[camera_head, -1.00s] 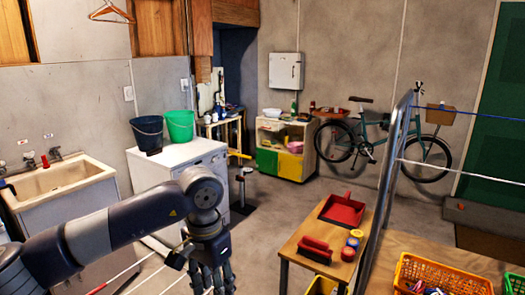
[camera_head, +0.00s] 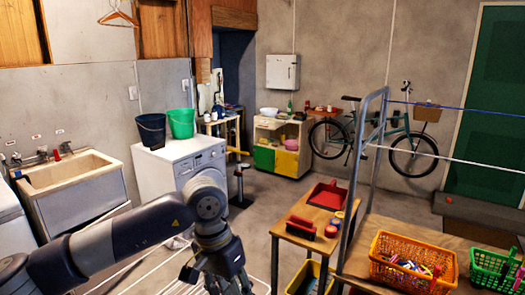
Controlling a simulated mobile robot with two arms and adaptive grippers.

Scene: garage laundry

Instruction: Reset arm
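My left arm comes in from the lower left, bent at a grey joint in front of the washing machine (camera_head: 180,172). My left gripper (camera_head: 222,284) hangs pointing down at the bottom edge of the view, over the floor and the white lines of a rack. Its dark fingers are partly cut off by the frame edge, so I cannot tell how far apart they are. No object shows in it. My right arm and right gripper are not in view.
A small wooden table (camera_head: 283,229) with a red dustpan (camera_head: 327,195) and red brush (camera_head: 301,227) stands right of the gripper. A yellow bin (camera_head: 308,278) is below it. Orange (camera_head: 405,258) and green baskets (camera_head: 492,268) stand at right. Floor behind the table is clear.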

